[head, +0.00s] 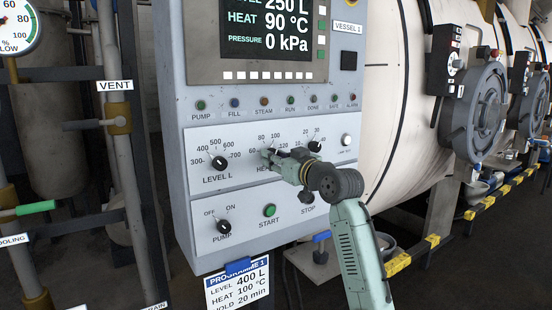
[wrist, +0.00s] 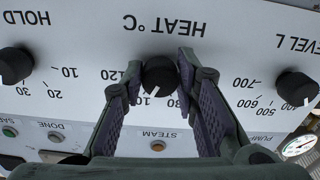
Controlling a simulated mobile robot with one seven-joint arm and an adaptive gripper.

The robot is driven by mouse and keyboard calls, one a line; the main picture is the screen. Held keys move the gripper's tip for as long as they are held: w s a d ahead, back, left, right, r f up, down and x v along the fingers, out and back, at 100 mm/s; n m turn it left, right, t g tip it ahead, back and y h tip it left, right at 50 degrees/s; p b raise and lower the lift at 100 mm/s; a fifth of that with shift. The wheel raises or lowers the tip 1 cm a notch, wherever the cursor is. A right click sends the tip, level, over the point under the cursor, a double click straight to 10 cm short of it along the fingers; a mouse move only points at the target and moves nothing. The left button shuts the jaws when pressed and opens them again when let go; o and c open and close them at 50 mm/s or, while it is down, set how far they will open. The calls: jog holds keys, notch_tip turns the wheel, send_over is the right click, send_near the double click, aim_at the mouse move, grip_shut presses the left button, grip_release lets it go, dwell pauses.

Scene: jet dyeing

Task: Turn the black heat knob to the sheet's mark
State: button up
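The black heat knob (wrist: 159,76) is on the white panel under "HEAT °C", seen upside down in the wrist view. Its white pointer line sits between 80 and 100. My gripper (wrist: 158,80) has one finger on each side of the knob, and both fingertips appear to touch its sides. In the head view my gripper (head: 274,156) is against the panel and hides most of the knob. The programme sheet (head: 238,284) hangs below the panel and reads HEAT 100 °C. The display (head: 270,40) reads HEAT 90 °C.
The level knob (head: 220,163) is left of the gripper and the hold knob (head: 315,147) close on its right. The pump knob (head: 223,227) and green start button (head: 269,210) are below. Pipes with a vent valve (head: 118,117) stand at the left.

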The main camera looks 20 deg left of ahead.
jog(key=o, duration=0.5)
jog(key=shift+c, duration=0.2)
jog(key=v, duration=1.2)
